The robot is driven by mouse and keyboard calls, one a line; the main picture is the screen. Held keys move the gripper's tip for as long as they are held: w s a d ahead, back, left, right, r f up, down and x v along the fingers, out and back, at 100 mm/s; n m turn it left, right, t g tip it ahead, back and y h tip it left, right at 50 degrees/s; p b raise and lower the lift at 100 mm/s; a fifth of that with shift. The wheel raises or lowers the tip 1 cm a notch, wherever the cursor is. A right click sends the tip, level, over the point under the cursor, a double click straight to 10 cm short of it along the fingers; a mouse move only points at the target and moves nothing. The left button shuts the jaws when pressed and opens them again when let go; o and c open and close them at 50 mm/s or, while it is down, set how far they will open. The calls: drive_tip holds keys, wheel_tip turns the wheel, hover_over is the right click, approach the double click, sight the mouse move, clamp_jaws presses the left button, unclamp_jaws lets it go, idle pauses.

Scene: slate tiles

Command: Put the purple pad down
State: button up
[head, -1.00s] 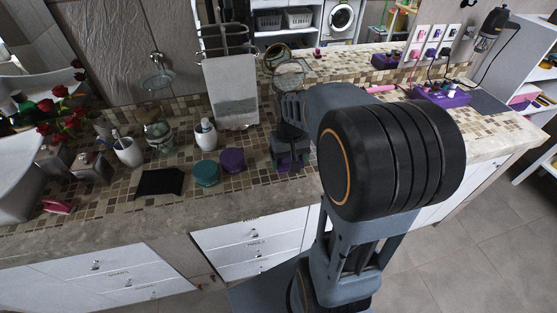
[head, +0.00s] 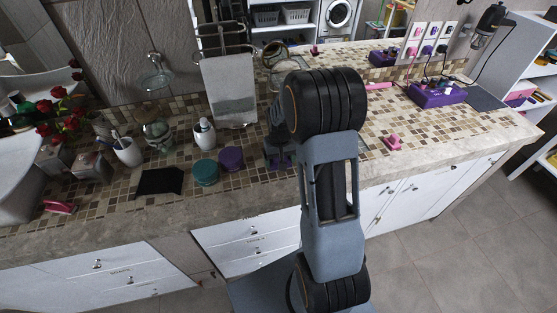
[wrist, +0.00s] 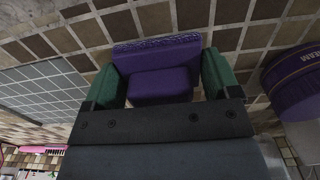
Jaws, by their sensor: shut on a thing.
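The purple pad (wrist: 160,72) sits between the green-tipped fingers of my gripper (wrist: 161,84) in the wrist view, and the gripper is shut on it. It is over the mosaic-tiled counter (wrist: 145,22); I cannot tell if it touches the tiles. In the head view my gripper (head: 278,155) is low over the counter, right of a round purple jar (head: 231,159). Only a little of the purple pad (head: 278,162) shows there, and my arm covers part of the space beside it.
The purple jar (wrist: 292,82) stands close on the right in the wrist view. A teal jar (head: 206,172) and a black flat sheet (head: 160,182) lie further left. A pink object (head: 393,143) and a purple box (head: 437,95) are to the right, with bare tiles around the pink one.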

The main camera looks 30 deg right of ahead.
drive_tip(key=shift+f, duration=0.3)
drive_tip(key=shift+f, duration=0.2)
drive_tip(key=o, duration=0.7)
wheel_tip(320, 180, up, 12)
drive_tip(key=shift+f, duration=0.2)
drive_tip(key=s+a+r+n+t, duration=0.1)
drive_tip(key=s+a+r+t, duration=0.1)
drive_tip(key=s+a, duration=0.3)
drive_tip(key=s+a+r+n+t, duration=0.1)
drive_tip(key=s+a+r, duration=0.3)
drive_tip(key=s, duration=0.7)
drive_tip(key=shift+a+r+t, duration=0.2)
drive_tip(key=shift+a+t, duration=0.25)
drive_tip(key=shift+t, duration=0.15)
drive_tip(key=shift+c, duration=0.5)
